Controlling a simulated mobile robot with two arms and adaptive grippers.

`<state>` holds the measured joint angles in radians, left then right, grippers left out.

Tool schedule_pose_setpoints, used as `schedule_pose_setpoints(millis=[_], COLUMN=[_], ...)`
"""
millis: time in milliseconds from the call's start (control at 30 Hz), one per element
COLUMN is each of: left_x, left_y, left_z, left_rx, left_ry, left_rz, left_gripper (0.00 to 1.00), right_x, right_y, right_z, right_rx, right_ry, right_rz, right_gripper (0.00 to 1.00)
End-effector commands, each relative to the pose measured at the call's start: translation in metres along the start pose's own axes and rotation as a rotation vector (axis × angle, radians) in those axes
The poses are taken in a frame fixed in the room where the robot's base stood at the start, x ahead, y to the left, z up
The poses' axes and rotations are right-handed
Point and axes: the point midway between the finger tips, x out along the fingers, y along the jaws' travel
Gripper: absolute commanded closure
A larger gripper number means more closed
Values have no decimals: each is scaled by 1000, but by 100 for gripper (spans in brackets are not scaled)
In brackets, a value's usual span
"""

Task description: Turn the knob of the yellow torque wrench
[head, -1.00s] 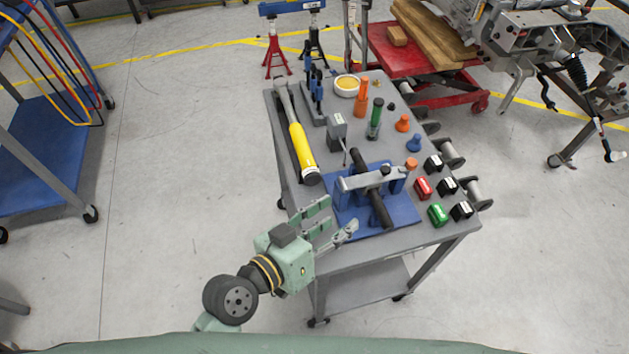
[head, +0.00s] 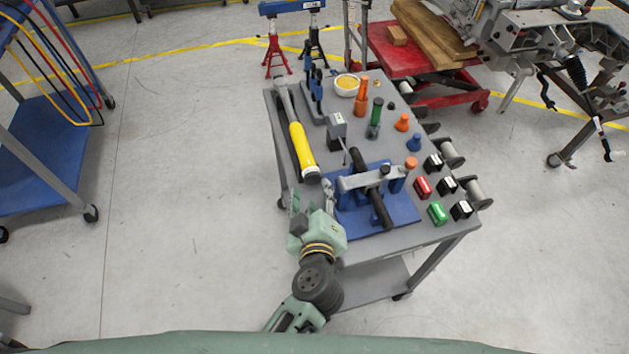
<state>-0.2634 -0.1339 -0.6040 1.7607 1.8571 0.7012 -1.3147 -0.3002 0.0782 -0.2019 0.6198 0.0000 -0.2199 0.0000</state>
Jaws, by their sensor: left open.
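The yellow torque wrench (head: 301,147) lies along the left edge of the grey cart top, its grey shaft pointing to the back. Its knob (head: 312,174) is the dark and silver end nearest to me. My left gripper (head: 311,196) is just in front of the knob, with its fingers pointing at it. The fingers are spread, one to the left and one to the right, and nothing shows between them. A small gap seems to lie between the fingertips and the knob; I cannot tell the exact distance. My right gripper is not in view.
A blue fixture (head: 402,209) with a black-handled clamp stands close to the right of my left gripper.

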Motion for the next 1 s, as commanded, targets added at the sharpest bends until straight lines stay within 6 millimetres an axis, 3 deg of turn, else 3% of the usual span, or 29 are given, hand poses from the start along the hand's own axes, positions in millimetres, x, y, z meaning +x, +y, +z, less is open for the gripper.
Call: schedule_pose_setpoints(millis=[100, 300, 667, 1000], left_x=[22, 45, 51, 50], left_y=[1, 0, 0, 1], left_z=[-1, 0, -1, -1], left_rx=[0, 0, -1, -1], left_ry=[2, 1, 1, 1], left_rz=[3, 2, 2, 3], left_gripper=[56, 56, 56, 86], right_x=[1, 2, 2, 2], right_y=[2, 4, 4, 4], right_z=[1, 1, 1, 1], right_rx=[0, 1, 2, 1], right_ry=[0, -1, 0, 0], right_rz=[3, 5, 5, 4], right_gripper=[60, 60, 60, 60])
